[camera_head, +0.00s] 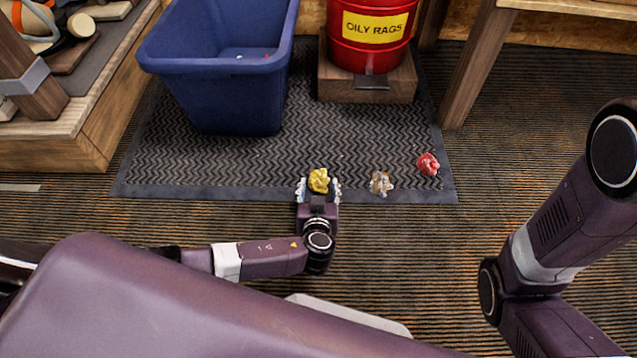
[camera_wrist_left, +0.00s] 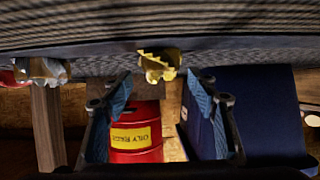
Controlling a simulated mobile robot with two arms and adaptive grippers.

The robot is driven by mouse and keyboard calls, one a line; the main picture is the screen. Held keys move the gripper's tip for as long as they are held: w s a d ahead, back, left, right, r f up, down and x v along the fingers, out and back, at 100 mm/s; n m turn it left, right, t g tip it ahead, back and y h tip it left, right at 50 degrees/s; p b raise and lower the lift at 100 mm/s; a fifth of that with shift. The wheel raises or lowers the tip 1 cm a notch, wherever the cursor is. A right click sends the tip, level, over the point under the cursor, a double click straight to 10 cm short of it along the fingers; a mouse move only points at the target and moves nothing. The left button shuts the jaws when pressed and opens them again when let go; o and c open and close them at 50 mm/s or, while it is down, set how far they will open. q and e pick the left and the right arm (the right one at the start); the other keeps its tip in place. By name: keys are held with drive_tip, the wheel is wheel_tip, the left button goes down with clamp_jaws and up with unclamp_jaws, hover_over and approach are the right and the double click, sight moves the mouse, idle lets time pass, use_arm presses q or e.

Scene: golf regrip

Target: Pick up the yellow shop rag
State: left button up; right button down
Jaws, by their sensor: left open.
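The yellow shop rag (camera_head: 319,180) is a small crumpled bundle on the front part of the dark floor mat (camera_head: 270,165). My left gripper (camera_head: 319,189) is open, with its fingers at the left and right of the rag in the head view. In the left wrist view, which looks upside down, the rag (camera_wrist_left: 159,64) shows beyond and between the two blue-padded fingers (camera_wrist_left: 160,100). I cannot tell whether a finger touches it. My right arm shows at the right of the head view, but its gripper is out of view.
A whitish-brown rag (camera_head: 381,183) and a red rag (camera_head: 428,164) lie on the mat to the right. A blue bin (camera_head: 217,95) and a red oily-rags can (camera_head: 369,50) on a wooden block (camera_head: 345,88) stand behind. Wooden benches flank the mat.

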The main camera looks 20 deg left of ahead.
sight(318, 182)
use_arm(q)
drive_tip(key=b+x, duration=0.3)
drive_tip(key=shift+w+a+f, duration=0.1)
drive_tip(key=shift+f, duration=0.2)
drive_tip(key=shift+w+a+f+b, duration=0.2)
drive_tip(key=shift+w+b, duration=0.1)
drive_tip(key=shift+w, duration=0.3)
